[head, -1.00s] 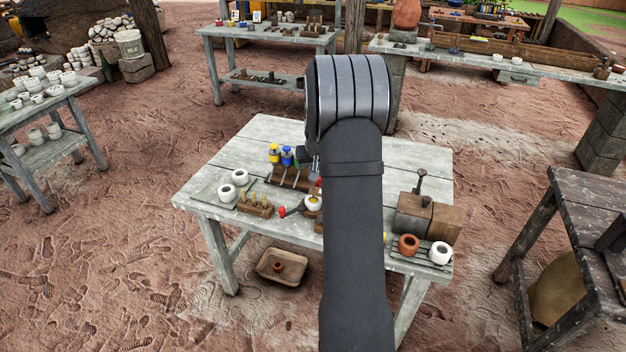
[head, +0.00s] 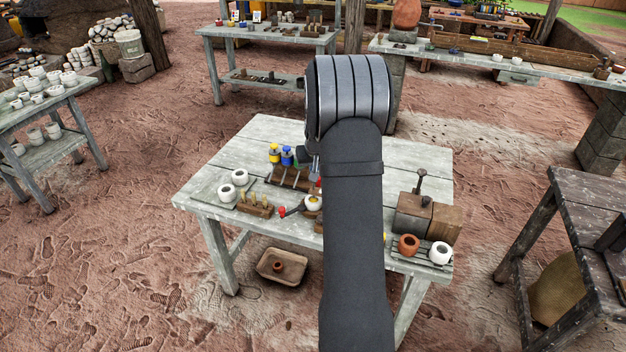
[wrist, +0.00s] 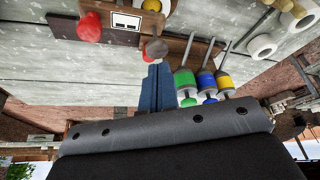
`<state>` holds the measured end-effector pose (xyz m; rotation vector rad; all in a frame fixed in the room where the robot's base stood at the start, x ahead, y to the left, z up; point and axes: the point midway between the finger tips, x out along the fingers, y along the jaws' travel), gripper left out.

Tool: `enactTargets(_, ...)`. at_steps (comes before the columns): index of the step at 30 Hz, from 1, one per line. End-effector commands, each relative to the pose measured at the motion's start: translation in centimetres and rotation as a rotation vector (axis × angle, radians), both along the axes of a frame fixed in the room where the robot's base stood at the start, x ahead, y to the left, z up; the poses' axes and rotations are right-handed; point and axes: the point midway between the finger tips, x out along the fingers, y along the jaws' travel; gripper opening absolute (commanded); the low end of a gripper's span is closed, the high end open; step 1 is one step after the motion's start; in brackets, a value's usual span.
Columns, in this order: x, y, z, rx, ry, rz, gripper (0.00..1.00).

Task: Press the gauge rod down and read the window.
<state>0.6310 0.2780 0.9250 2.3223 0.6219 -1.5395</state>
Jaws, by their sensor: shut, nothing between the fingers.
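In the wrist view my gripper (wrist: 157,68) shows as two blue-grey fingers, closed together and empty. A red knob (wrist: 89,27) is left of the window. In the head view my arm hides the gauge and most of the gripper.
The worktable (head: 270,130) also holds white cups (head: 228,193), a pegged wooden block (head: 255,206), a wooden box with a lever (head: 412,214) and a clay pot (head: 408,245). Its back is clear.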

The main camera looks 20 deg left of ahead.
Motion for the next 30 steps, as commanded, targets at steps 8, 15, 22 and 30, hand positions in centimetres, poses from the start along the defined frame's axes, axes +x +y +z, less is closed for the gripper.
enactTargets(8, 0.0, 0.0, 0.0, 0.0, 0.0, 0.0, 0.0)
enactTargets(15, 0.0, 0.0, -0.1, 0.0, 0.0, 0.0, 0.0)
enactTargets(22, 0.0, 0.0, -0.9, 0.0, 0.001, 0.0, 0.0)
enactTargets(30, 0.0, 0.0, -2.1, 0.0, 0.001, 0.0, 0.0)
